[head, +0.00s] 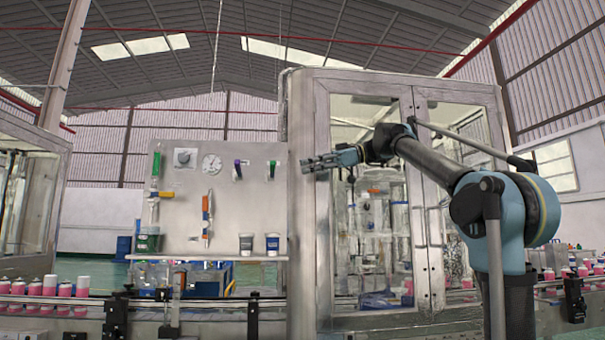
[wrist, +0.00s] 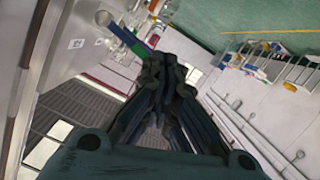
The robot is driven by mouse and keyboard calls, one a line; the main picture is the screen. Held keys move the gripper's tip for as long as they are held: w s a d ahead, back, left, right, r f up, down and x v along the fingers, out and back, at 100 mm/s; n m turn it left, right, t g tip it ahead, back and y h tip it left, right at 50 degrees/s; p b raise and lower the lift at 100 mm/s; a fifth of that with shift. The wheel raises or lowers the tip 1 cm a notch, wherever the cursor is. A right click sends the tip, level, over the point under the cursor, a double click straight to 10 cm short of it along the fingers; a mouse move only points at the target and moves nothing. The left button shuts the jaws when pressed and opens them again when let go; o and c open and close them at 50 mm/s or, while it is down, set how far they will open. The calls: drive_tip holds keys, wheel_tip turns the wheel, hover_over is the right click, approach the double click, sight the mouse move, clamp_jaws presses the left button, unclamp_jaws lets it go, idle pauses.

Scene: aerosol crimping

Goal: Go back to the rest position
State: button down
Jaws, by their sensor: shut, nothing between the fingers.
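My gripper (head: 320,163) is shut and empty. In the head view it is raised in the air in front of the machine cabinet's left edge, pointing left toward the control panel. In the wrist view my gripper (wrist: 160,70) shows its dark fingers closed together, with nothing between them. My arm reaches in from the right side of the head view, bent at the elbow.
The glass-doored cabinet (head: 308,250) stands behind my arm. A conveyor with pink-and-white cans (head: 50,287) runs along the front. Air around the gripper looks clear.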

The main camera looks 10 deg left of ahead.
drive_tip(key=shift+d, duration=0.2)
idle(0.4)
drive_tip(key=s+d+f+m+t+h, duration=0.2)
drive_tip(key=s+d+f+m+h, duration=0.3)
drive_tip(key=f, duration=1.9)
drive_tip(key=s+d+f+m+t+h, duration=0.2)
drive_tip(key=s+d+f+m+h, duration=0.3)
drive_tip(key=d+f, duration=1.3)
drive_tip(key=s+d+f+m+t+h, duration=0.2)
drive_tip(key=s+d+f+m+h, duration=0.3)
drive_tip(key=f, duration=2.6)
drive_tip(key=s+d+m, duration=0.4)
drive_tip(key=d+m, duration=0.2)
drive_tip(key=m, duration=0.3)
drive_tip(key=shift+s+d, duration=0.35)
drive_tip(key=shift+d, duration=0.05)
drive_tip(key=shift+f, duration=0.1)
drive_tip(key=shift+w+f, duration=0.2)
drive_tip(key=shift+w, duration=0.25)
